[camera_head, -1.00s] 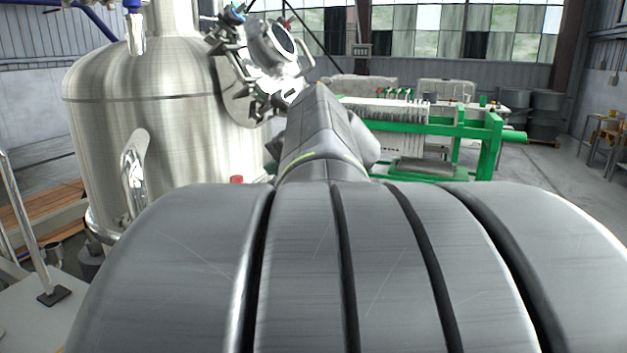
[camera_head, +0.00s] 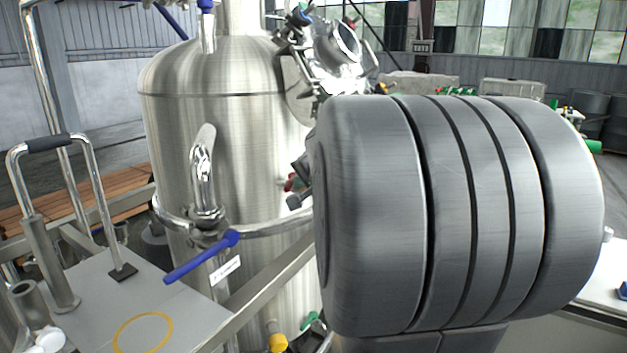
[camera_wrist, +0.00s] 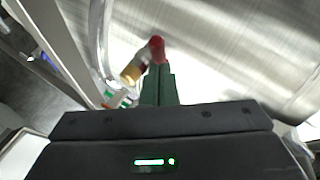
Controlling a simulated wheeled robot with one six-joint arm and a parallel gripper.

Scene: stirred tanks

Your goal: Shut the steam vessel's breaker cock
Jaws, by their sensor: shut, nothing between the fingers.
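The steel vessel (camera_head: 240,120) stands left of centre in the head view. A blue lever handle (camera_head: 203,257) slants across the pipe on its front, above a small white label (camera_head: 225,269) too small to read. A red fitting (camera_head: 291,182) shows on the vessel's side beside my arm. In the wrist view, my gripper (camera_wrist: 159,70) is shut and empty. A red knob (camera_wrist: 156,44) is just beyond its fingertips; I cannot tell whether they touch. I cannot tell which fitting is the breaker cock. My arm hides much of the vessel's right side in the head view.
A yellow fitting (camera_head: 277,341) and a green one (camera_head: 311,320) sit low by the vessel. A curved rail (camera_head: 270,228) runs across its front. A grey platform with a handrail (camera_head: 90,170) stands at left. Another yellow fitting (camera_wrist: 131,74) shows in the wrist view.

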